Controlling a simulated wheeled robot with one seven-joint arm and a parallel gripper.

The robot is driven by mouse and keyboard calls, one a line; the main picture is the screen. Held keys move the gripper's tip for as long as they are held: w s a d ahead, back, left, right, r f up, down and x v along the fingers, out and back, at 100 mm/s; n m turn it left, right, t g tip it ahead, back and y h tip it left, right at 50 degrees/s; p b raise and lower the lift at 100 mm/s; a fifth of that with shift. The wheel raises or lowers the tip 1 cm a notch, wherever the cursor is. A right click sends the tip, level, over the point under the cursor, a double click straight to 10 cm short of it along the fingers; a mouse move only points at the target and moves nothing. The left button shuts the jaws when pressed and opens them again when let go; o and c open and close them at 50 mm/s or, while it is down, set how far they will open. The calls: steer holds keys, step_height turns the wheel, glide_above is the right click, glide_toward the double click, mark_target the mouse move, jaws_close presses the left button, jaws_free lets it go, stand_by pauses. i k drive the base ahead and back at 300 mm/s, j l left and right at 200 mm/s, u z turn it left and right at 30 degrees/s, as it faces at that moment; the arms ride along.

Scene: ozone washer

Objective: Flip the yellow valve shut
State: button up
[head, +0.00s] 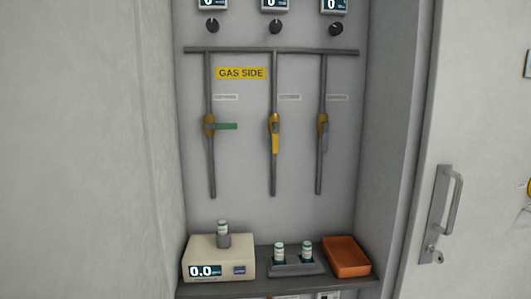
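Three valves sit on vertical grey pipes under the "GAS SIDE" label (241,73) in the head view. The middle valve has a yellow handle (276,143) that points straight down, in line with its pipe. The left valve has a green handle (226,126) that points right, across its pipe. The right valve has a grey handle (325,144) that hangs down along its pipe. All three valve bodies are yellow-orange. My gripper is not in this view.
Below the valves, a shelf (230,288) holds a scale (207,262) with a vial on it, a rack (296,270) with two vials, and an orange tray (347,258). Side walls flank the recess. A door with a handle (441,209) stands at right.

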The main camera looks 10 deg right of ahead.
mark_target(275, 125)
steer(key=i+l+u, duration=0.2)
steer(key=l+u, duration=0.15)
steer(key=l, duration=0.3)
steer(key=i+l+u, duration=0.1)
steer(key=l+u, duration=0.3)
steer(key=l, duration=0.3)
steer(key=l+u, duration=0.35)
steer(key=l, duration=0.35)
